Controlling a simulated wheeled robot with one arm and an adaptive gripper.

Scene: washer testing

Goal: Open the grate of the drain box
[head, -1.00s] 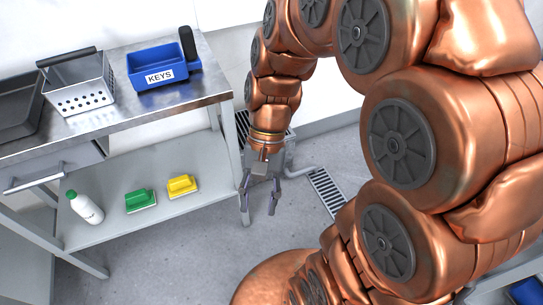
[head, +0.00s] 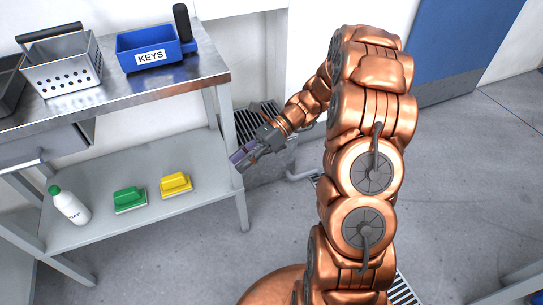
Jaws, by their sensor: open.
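The drain box's dark slatted grate (head: 258,112) shows low by the wall, just right of the steel table's end. The table leg and my gripper cover part of it, and its front edge is hard to make out. My gripper (head: 238,160) is open and empty, just in front of and below the visible slats. Its fingers point left and down, close to the table's leg in the picture. I cannot tell whether they touch the leg or the box.
The steel table (head: 150,92) bears a perforated basket (head: 68,72) and a blue KEYS bin (head: 150,58). A grey pipe (head: 302,174) and floor drain (head: 403,290) are right.

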